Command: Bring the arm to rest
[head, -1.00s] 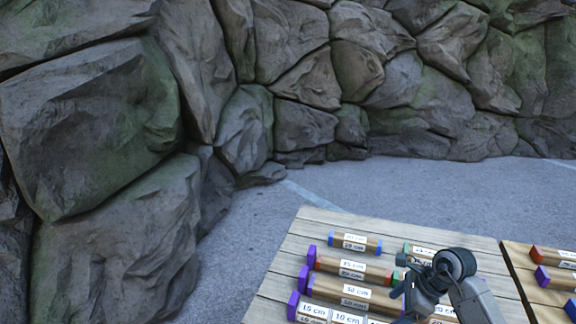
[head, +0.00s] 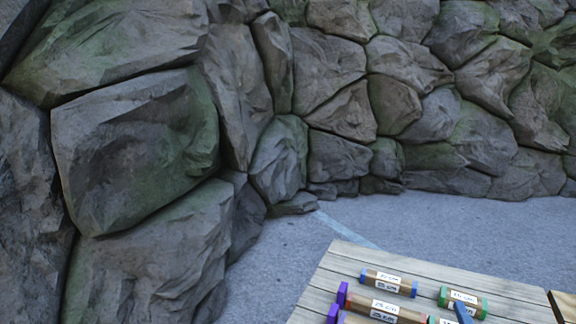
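Neither of my grippers can be made out in the head view. A small dark blue piece (head: 462,313) shows at the bottom edge, and I cannot tell what it belongs to. A short brown bar with blue ends and white labels (head: 388,283) lies near the far left corner of the wooden table (head: 350,262). A similar bar with green ends (head: 463,300) lies to its right.
Another purple end piece (head: 333,313) shows at the bottom edge. Grey paved ground (head: 430,225) lies open behind the table. A large rock wall (head: 140,150) rises at the left and back.

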